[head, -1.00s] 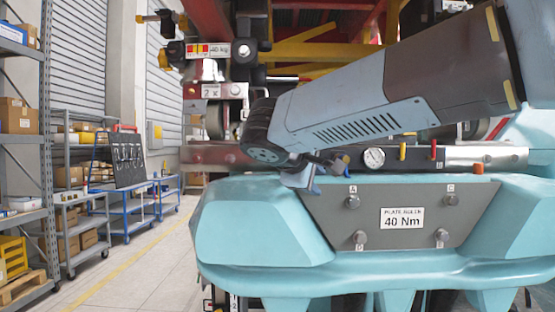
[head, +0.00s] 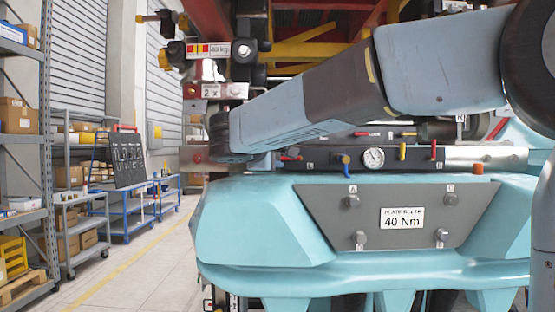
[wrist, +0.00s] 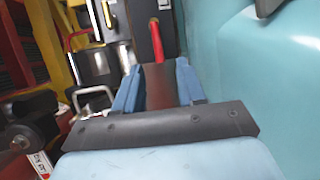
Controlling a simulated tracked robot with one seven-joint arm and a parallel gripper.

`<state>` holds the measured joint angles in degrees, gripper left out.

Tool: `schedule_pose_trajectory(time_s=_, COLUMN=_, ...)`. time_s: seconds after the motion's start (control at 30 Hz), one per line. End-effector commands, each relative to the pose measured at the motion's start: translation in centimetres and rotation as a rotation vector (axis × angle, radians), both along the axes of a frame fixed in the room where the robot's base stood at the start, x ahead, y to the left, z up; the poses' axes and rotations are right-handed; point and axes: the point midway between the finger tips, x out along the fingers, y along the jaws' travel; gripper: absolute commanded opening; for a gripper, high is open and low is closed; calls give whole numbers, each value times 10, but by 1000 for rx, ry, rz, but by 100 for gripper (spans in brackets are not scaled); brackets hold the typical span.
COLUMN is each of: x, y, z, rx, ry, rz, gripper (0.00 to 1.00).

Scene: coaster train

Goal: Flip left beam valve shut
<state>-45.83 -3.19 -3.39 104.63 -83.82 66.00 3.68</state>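A dark valve block (head: 330,163) lies along the top of the teal car body. At its left end is a small red lever (head: 290,157), lying nearly flat to the right. A red lever also shows in the wrist view (wrist: 157,40), just beyond my fingertips. My gripper (wrist: 158,66) has its two blue fingers apart, with a dark brown part visible between them. Whether the fingers touch the lever cannot be told. In the head view my gripper is mostly hidden by my own arm, near the block's left end.
A blue-and-yellow lever (head: 346,162), a round gauge (head: 374,158), a yellow lever (head: 403,151) and another red lever (head: 434,150) stand along the block. A grey bolt plate (head: 320,215) is below. Shelves (head: 22,130) and a clear floor aisle are left.

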Motion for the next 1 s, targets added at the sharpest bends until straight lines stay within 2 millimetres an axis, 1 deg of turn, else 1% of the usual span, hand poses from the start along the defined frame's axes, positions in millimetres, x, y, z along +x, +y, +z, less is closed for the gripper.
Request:
schedule_pose_trajectory(time_s=0.03, x=8, y=-4, z=-2, rx=0, ry=0, rz=-2, gripper=40)
schedule_pose_trajectory(time_s=0.1, x=18, y=-9, z=-4, rx=-1, ry=0, rz=-2, gripper=40)
schedule_pose_trajectory(time_s=0.3, x=39, y=-18, z=-8, rx=0, ry=0, rz=-1, gripper=40)
schedule_pose_trajectory(time_s=0.5, x=47, y=-22, z=-9, rx=0, ry=0, rz=-1, gripper=40)
schedule_pose_trajectory(time_s=0.77, x=48, y=-22, z=-10, rx=0, ry=0, rz=0, gripper=40)
schedule_pose_trajectory(time_s=1.0, x=47, y=-22, z=-10, rx=0, ry=0, rz=0, gripper=17)
